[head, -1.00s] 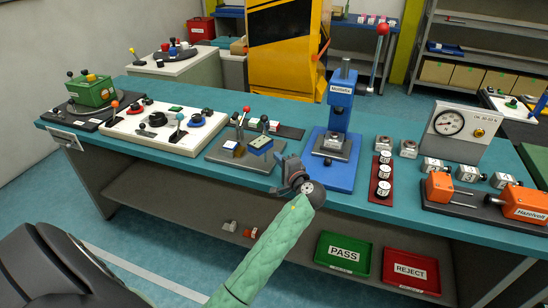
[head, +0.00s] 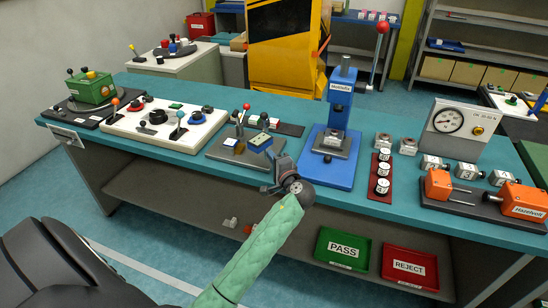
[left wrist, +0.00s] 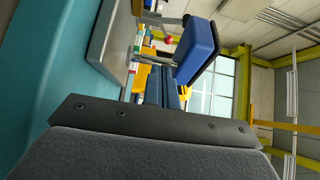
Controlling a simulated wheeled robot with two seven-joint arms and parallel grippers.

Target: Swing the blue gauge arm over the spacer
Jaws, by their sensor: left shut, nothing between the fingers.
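A grey fixture plate (head: 222,153) lies near the front edge of the teal bench. On its right side is a blue block with a pale label (head: 260,142), which looks like the blue gauge arm. A blue block also shows large in the left wrist view (left wrist: 197,52). My right gripper is not in view.
A blue press (head: 342,88) stands right of my left gripper, with a red strip of white cylinders (head: 382,178) beyond it. A white control panel (head: 150,125) lies to the left. A red-tipped lever (head: 246,108) rises from the fixture. Green and red trays (head: 348,248) are below.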

